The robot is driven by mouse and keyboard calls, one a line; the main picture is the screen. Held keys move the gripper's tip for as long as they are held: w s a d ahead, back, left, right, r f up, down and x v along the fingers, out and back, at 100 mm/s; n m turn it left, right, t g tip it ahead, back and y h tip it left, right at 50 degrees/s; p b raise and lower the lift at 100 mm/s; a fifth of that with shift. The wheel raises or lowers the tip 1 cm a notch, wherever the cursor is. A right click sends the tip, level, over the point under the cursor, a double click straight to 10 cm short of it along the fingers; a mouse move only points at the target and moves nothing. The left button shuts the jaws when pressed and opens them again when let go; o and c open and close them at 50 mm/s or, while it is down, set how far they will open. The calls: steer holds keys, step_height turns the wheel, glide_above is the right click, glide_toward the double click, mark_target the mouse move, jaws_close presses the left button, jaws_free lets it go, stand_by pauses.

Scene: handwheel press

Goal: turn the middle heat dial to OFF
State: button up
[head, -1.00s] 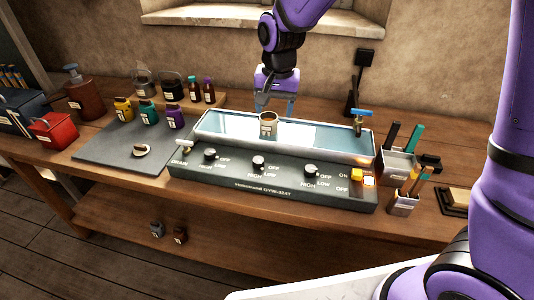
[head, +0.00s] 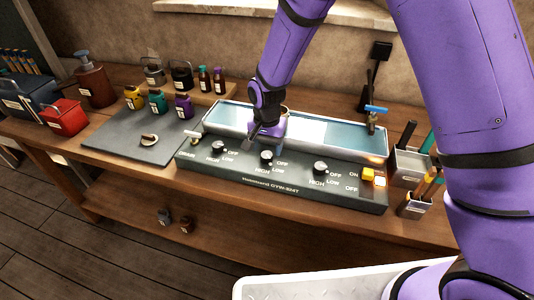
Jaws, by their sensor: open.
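The middle heat dial (head: 266,156) is a small dark knob on the dark front panel (head: 226,174) of the heating tray, with OFF, LOW and HIGH marked around it. Its pointer direction is too small to tell. My gripper (head: 252,145) is open and points down at the panel, just above and left of the middle dial. I cannot tell whether a finger touches the dial. The left dial (head: 218,147) and the right dial (head: 320,168) stand on either side. The gripper and wrist hide part of the tray and most of the small pot (head: 284,110) in it.
Tool cups (head: 408,164) stand right. A grey mat (head: 128,138) with jars lies left.

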mark_target(267, 155)
steer(key=shift+f, duration=1.7)
steer(key=c, duration=0.9)
steer(key=n, duration=0.4)
steer(key=shift+n, duration=2.4)
